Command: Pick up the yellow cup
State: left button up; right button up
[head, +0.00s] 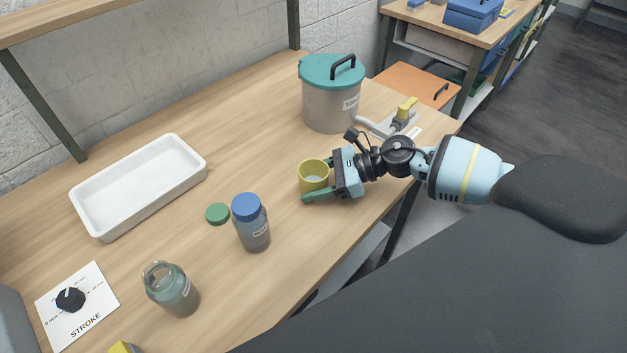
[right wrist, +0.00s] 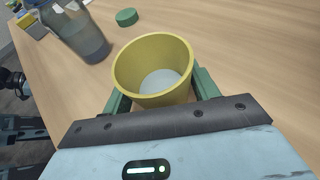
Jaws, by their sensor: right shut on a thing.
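The yellow cup (head: 314,176) is on the right half of the wooden table, left of my right gripper. My right gripper (head: 318,188) reaches in from the right and is shut on the cup, with its green fingers on either side of it. In the right wrist view the cup (right wrist: 154,68) sits upright between the two green fingers (right wrist: 158,95), and its pale inside bottom shows. I cannot tell whether the cup's base touches the table.
A blue-capped bottle (head: 252,225), a loose green cap (head: 217,213) and an open bottle (head: 173,290) stand left of the cup. A lidded pot (head: 331,95) and a tap with a yellow handle (head: 403,112) are behind it. A white tray (head: 103,227) lies far left.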

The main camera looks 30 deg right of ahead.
pick_arm(q)
jog(key=shift+w+r, duration=0.35)
jog(key=shift+r, duration=0.1)
pick_arm(e)
notch_tip(320, 180, up, 10)
jog(key=shift+n+g, duration=0.6)
jog(key=shift+g, duration=0.1)
jog(key=s+a, duration=0.2)
jog(key=s+a+r, duration=0.1)
jog(key=a, duration=0.1)
jog(key=s+a+r, duration=0.1)
jog(key=s+a, duration=0.1)
jog(key=a, duration=0.1)
jog(key=shift+s+a, duration=0.1)
jog(key=shift+s, duration=0.2)
jog(key=shift+s+d+f+m+t+h, duration=0.1)
jog(key=shift+s+d+m+t+h, duration=0.15)
jog(key=shift+s+d+m+t, duration=0.35)
jog(key=shift+s+d+f+m+t+h, duration=0.1)
jog(key=shift+s+d+m+t+h, duration=0.25)
jog(key=shift+d, duration=0.55)
jog(key=shift+s+d+f+m+t+h, duration=0.1)
jog(key=shift+s+d+m+t, duration=0.2)
jog(key=shift+d+m+t, duration=0.35)
pick_arm(q)
jog(key=shift+s, duration=0.15)
